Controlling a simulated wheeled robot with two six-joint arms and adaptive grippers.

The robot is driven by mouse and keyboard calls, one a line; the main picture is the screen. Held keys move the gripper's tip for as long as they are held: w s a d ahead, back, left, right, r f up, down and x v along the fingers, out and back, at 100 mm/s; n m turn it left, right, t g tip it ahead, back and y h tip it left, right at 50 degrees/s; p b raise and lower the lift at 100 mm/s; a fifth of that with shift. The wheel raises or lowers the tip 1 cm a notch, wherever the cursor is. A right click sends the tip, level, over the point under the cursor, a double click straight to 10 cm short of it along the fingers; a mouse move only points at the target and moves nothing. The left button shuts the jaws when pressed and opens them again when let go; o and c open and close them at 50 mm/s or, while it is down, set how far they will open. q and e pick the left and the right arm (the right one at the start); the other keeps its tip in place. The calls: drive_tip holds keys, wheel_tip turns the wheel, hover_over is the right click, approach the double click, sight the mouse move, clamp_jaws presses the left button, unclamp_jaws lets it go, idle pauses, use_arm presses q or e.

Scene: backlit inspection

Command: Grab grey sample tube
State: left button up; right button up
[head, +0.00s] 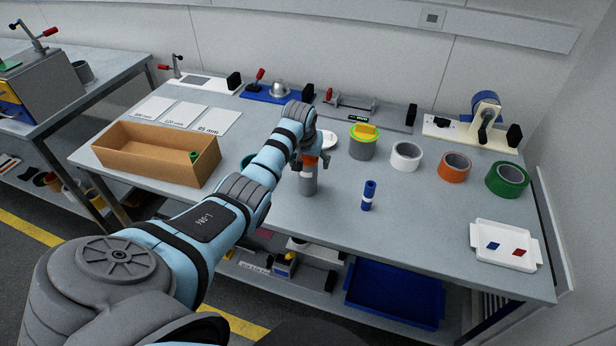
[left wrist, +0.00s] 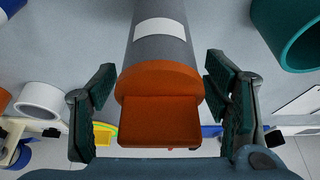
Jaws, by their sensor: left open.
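The grey sample tube (head: 308,184) stands upright on the table in the head view. It has an orange cap and a white label. In the left wrist view the grey sample tube (left wrist: 160,56) comes in from the top, its orange cap (left wrist: 160,115) towards my palm. My left gripper (head: 310,158) is at the cap end of the tube. In the wrist view my left gripper (left wrist: 160,82) is open, one finger on each side of the tube, with gaps visible on both sides. My right gripper is not in view.
A blue tube (head: 369,195) stands right of the grey one. White (head: 406,156), orange (head: 454,167) and green (head: 507,180) rolls stand further right. A teal ring (left wrist: 290,28) is close by, mostly behind my arm in the head view. A brown box (head: 130,165) is left.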

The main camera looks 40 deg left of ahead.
use_arm(q)
drive_tip(key=c, duration=1.6)
drive_tip(key=shift+c, duration=0.2)
